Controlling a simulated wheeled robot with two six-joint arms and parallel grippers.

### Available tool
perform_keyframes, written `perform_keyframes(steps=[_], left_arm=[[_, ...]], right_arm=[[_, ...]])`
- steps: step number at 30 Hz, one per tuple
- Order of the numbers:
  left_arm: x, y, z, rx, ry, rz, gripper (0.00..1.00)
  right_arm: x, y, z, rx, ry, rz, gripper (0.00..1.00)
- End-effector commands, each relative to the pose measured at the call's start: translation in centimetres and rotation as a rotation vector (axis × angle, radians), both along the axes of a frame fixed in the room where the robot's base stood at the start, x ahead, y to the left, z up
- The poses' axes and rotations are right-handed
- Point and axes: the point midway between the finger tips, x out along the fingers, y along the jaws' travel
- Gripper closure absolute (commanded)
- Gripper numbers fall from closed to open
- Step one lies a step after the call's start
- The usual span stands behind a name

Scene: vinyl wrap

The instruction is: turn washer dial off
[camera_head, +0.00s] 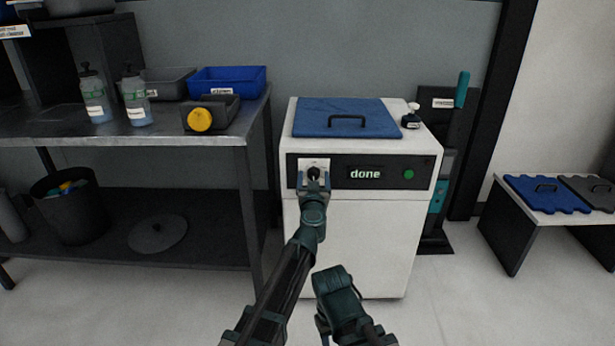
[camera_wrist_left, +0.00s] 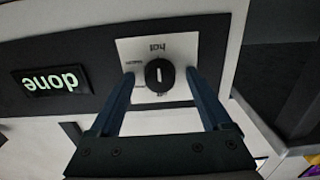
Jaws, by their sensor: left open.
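The washer (camera_head: 350,240) is a white box with a black front strip. Its dial (camera_wrist_left: 159,75) is a black round knob with a white line, on a white plate with small lettering; the line runs roughly up and down in the left wrist view. In the head view the dial (camera_head: 314,172) is partly hidden by my left gripper (camera_head: 314,180). My left gripper is open, its two fingers on either side of the dial; I cannot tell if they touch it. The display (camera_head: 365,174) reads "done". My right gripper (camera_head: 340,290) is low in front of the washer, fingers unclear.
A blue lid (camera_head: 345,112) with a handle lies on the washer top. A green light (camera_head: 408,174) is right of the display. A metal table (camera_head: 60,128) with bottles and bins stands left. A low bench (camera_head: 505,225) is right. The floor in front is clear.

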Motion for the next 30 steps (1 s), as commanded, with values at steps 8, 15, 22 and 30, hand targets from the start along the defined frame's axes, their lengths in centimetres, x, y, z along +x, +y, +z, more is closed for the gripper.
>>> perform_keyframes(steps=[8, 15, 22, 30], left_arm=[[0.05, -0.06, 0.0, 0.0, 0.0, 0.0, 0.24], [0.04, -0.06, 0.0, 0.0, 0.0, 0.0, 0.67], [0.04, -0.08, 0.0, 0.0, 0.0, -0.001, 1.0], [0.05, -0.08, 0.0, -0.045, 0.0, -0.001, 1.0]], right_arm=[[-0.02, -0.02, 0.0, 0.0, 0.0, 0.0, 0.5], [-0.01, 0.0, 0.0, 0.0, 0.0, 0.0, 0.5], [-0.01, 0.0, 0.0, 0.0, 0.0, 0.0, 0.5], [-0.01, 0.0, 0.0, 0.0, 0.0, 0.0, 0.5]])
